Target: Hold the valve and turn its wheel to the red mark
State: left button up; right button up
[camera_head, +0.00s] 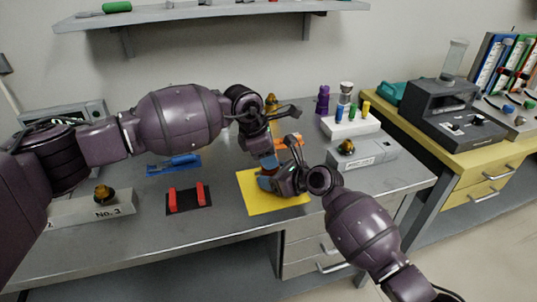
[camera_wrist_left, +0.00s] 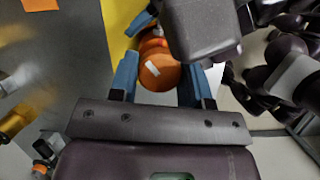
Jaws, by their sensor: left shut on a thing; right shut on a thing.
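The valve's round orange wheel (camera_wrist_left: 158,72), with a white pointer stripe, shows in the left wrist view between the blue fingers of my left gripper (camera_wrist_left: 157,82). In the head view my left gripper (camera_head: 268,160) reaches down over the yellow mat (camera_head: 262,204), shut on the wheel. My right gripper (camera_head: 268,182) comes in from the right, low over the mat and just below the left one, shut on the valve. Its grey body (camera_wrist_left: 203,30) covers part of the left wrist view. The grippers hide most of the valve. I cannot make out the red mark.
A red holder on a black pad (camera_head: 187,198) and a blue tool (camera_head: 173,164) lie left of the mat. A No. 3 box (camera_head: 90,208) with a brass knob stands further left. A grey box (camera_head: 360,156) and a white rack (camera_head: 350,124) stand right. An orange pad (camera_head: 290,142) lies behind.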

pick_arm(q)
jog(key=m+g, duration=0.1)
jog(key=m, duration=0.2)
jog(key=shift+m, duration=0.3)
jog(key=shift+w+m+g, duration=0.1)
jog(key=shift+m+g, duration=0.5)
jog(key=shift+m, duration=1.3)
jog(key=shift+y, duration=0.3)
jog(key=o, duration=0.9)
jog(key=shift+o, duration=0.2)
jog(key=v, duration=1.2)
